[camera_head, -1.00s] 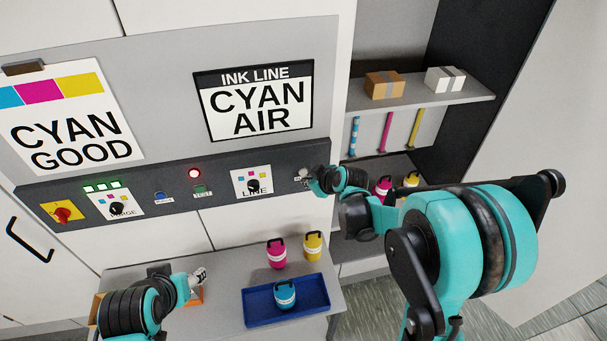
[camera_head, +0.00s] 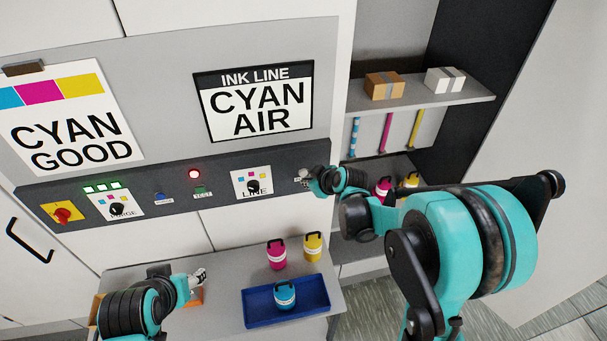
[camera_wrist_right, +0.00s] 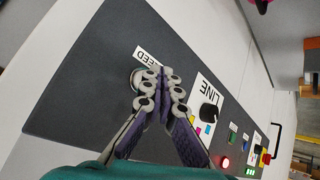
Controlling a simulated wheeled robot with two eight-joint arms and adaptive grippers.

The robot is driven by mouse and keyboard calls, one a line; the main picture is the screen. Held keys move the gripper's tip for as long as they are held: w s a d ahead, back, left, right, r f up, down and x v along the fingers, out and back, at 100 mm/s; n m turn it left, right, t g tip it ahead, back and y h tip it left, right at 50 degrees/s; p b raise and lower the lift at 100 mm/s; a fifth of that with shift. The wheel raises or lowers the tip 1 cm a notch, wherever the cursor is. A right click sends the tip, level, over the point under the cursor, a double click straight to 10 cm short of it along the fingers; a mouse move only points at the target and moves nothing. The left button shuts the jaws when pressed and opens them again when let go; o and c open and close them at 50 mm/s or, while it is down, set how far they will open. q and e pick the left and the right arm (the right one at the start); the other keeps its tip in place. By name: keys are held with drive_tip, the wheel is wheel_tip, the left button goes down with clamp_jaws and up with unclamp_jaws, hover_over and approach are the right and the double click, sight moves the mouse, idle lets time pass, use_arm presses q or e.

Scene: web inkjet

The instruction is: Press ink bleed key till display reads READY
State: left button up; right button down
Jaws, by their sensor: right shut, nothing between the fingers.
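The ink line display (camera_head: 255,100) on the wall panel reads "CYAN AIR". The ink bleed key (camera_wrist_right: 136,78) is a round pale button at the panel's end, beside a white label ending in "EED". My right gripper (camera_wrist_right: 164,74) is shut and empty, its fingertips at the key and covering part of it; I cannot tell whether the key is pressed in. In the head view my right gripper (camera_head: 308,178) hides most of the key. My left gripper (camera_head: 198,276) is low at the left, over the counter; its jaws are too small to read.
The dark control strip (camera_head: 222,180) also has a LINE knob (camera_head: 253,186), a lit red lamp (camera_head: 194,174), a PURGE knob (camera_head: 117,208) and a red switch (camera_head: 62,214). Below, a blue tray (camera_head: 262,313) holds a cyan bottle (camera_head: 285,294). Magenta (camera_head: 277,255) and yellow (camera_head: 313,246) bottles stand behind it.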

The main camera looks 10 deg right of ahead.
idle(0.4)
drive_tip(key=shift+w, duration=0.45)
drive_tip(key=shift+w+b, duration=0.3)
drive_tip(key=shift+w, duration=0.1)
idle(0.6)
drive_tip(key=shift+s, duration=0.85)
drive_tip(key=shift+s, duration=0.1)
drive_tip(key=shift+s, duration=2.4)
